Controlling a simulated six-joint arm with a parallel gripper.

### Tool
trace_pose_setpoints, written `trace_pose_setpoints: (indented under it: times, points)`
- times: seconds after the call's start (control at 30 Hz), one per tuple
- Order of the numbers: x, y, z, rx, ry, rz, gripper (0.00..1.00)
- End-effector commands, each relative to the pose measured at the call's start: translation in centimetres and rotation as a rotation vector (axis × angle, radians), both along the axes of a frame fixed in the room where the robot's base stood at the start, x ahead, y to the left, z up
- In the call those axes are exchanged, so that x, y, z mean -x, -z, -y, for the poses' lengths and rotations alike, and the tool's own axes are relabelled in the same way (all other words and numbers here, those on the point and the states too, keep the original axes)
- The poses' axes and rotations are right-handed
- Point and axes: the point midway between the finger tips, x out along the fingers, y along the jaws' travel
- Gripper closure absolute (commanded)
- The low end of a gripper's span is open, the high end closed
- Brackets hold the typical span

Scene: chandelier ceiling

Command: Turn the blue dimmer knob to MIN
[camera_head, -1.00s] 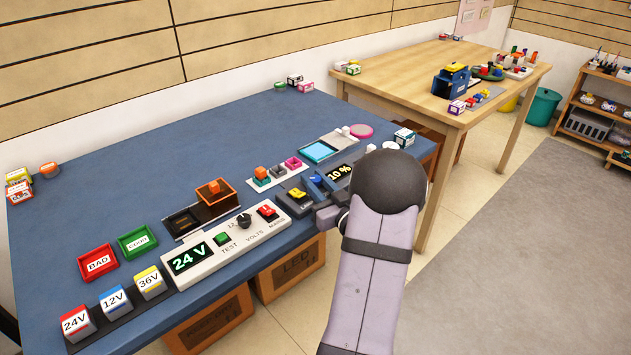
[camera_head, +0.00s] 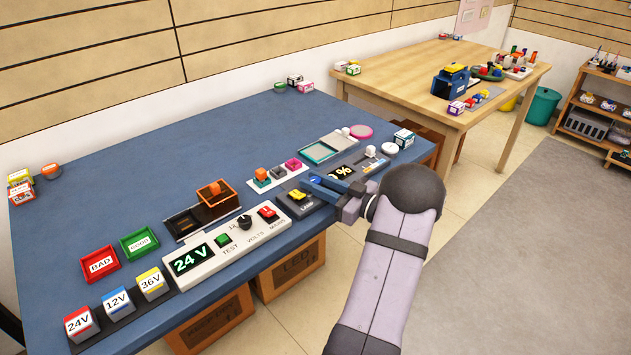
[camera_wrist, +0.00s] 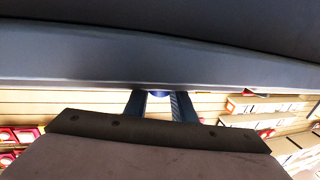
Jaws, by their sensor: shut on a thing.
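My gripper (camera_head: 322,186) is at the front edge of the blue bench, at the dimmer unit. In the wrist view its two fingers (camera_wrist: 159,105) stand apart, with a small piece of the blue dimmer knob (camera_wrist: 158,93) showing between them. My gripper is shut on the knob. In the head view the knob is hidden by the fingers, so its pointer and the MIN mark cannot be seen. The black percent display (camera_head: 341,171) is just behind the fingers; I cannot read its full number. The panel (camera_head: 320,152) behind it looks grey, unlit.
Left of my gripper is the yellow lamp switch (camera_head: 298,196). Further left is the white test box (camera_head: 190,262) reading 24 V. A white round disc (camera_head: 389,149) and a small box (camera_head: 403,138) stand to the right. The bench's back middle is clear.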

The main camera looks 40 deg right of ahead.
Motion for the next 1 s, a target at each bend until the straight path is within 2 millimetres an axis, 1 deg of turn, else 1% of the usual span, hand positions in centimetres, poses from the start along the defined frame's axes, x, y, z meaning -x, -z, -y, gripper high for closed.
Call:
trace_pose_setpoints:
  times: [0.23,0.67,0.7,0.73,1.0]
  points:
    - [0.03,0.10,0.03,-0.002,-0.077,-0.001,0.99]
    - [0.02,0.04,-0.01,-0.001,-0.090,0.000,0.99]
    - [0.02,0.04,-0.01,-0.001,-0.090,0.000,0.72]
    - [0.01,0.03,-0.02,-0.001,-0.090,0.000,0.69]
    - [0.02,0.01,0.00,-0.001,-0.089,0.001,0.69]
